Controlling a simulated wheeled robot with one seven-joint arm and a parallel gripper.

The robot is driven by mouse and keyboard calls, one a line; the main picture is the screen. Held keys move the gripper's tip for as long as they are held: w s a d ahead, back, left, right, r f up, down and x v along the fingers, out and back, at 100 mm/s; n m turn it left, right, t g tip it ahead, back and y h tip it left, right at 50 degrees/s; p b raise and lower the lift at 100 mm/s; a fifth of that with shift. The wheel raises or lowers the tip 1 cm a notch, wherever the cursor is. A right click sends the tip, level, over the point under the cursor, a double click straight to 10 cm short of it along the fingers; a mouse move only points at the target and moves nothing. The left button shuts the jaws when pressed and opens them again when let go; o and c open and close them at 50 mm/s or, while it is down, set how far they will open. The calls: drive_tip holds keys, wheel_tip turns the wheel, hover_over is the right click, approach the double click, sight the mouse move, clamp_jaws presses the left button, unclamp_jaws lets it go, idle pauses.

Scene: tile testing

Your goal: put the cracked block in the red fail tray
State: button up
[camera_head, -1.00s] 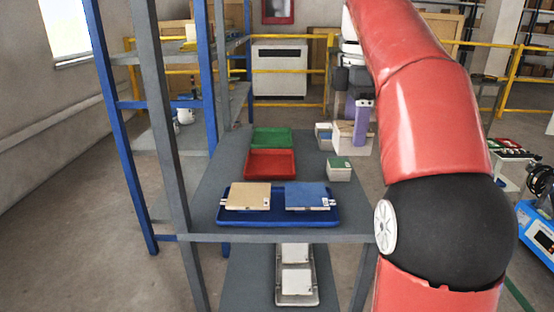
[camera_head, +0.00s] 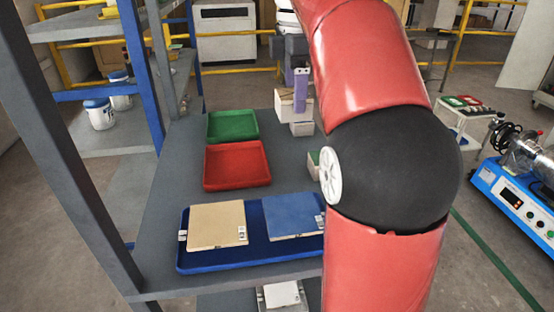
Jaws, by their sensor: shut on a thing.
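The red fail tray (camera_head: 237,165) lies empty on the grey table, in front of the green tray (camera_head: 232,126). My gripper (camera_head: 298,91) points down behind and to the right of the red tray, partly hidden by my arm. It is shut on a pale beige block (camera_head: 289,106), which is seen edge-on and small. I cannot make out a crack on it. The held block is apart from the red tray.
A blue tray (camera_head: 205,267) at the table's front holds a tan tile (camera_head: 217,225) and a blue tile (camera_head: 292,215). A small white box (camera_head: 302,129) stands below the gripper. Shelf posts (camera_head: 75,165) stand left.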

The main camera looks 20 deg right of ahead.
wheel_tip(320, 180, down, 17)
drive_tip(key=b, duration=0.3)
drive_tip(key=shift+r, duration=0.1)
drive_tip(key=shift+b, duration=0.3)
drive_tip(key=o, duration=0.9)
drive_tip(key=shift+o, duration=0.2)
